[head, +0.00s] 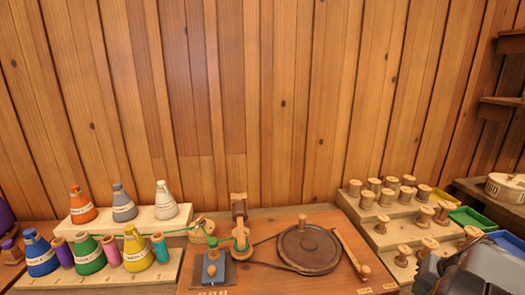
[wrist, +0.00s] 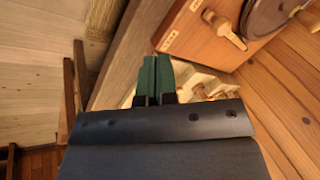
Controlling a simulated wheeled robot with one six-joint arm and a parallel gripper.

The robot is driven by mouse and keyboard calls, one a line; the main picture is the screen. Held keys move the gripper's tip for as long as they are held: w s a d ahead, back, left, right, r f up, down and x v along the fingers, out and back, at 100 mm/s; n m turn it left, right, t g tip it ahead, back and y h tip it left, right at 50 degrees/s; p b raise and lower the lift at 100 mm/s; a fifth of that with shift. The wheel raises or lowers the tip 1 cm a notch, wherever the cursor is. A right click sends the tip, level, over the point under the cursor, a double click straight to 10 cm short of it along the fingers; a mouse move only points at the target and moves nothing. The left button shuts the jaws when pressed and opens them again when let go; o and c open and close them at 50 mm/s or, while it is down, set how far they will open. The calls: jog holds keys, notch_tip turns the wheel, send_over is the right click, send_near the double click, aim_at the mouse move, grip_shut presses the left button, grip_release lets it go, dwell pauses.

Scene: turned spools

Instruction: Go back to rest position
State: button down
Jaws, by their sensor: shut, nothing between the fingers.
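My gripper (wrist: 154,78) shows in the wrist view with its two green fingers together and nothing between them. It is over the area by the front edge of the bench, near the winder board (wrist: 210,28). In the head view my dark arm fills the lower right corner, and the gripper itself cannot be made out there.
The winding board (head: 335,262) with a round wooden wheel (head: 309,247) stands mid-bench. Coloured thread cones (head: 87,252) stand on a stepped rack at left. Several wooden spools (head: 384,196) stand on a stepped rack at right, beside a green tray (head: 472,217).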

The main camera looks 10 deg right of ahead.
jog(key=a+r+n+p, duration=0.4)
jog(key=a+r, duration=0.1)
jog(key=a, duration=0.9)
jog(key=w+a+r+n+g+h+p, duration=0.1)
jog(key=a+r+n+p, duration=0.3)
jog(key=a, duration=1)
jog(key=shift+w+a+r+n+h+p, duration=0.15)
jog(key=shift+w+r+n+h+p, duration=0.2)
jog(key=shift+r+n, duration=0.35)
jog(key=shift+s, duration=0.1)
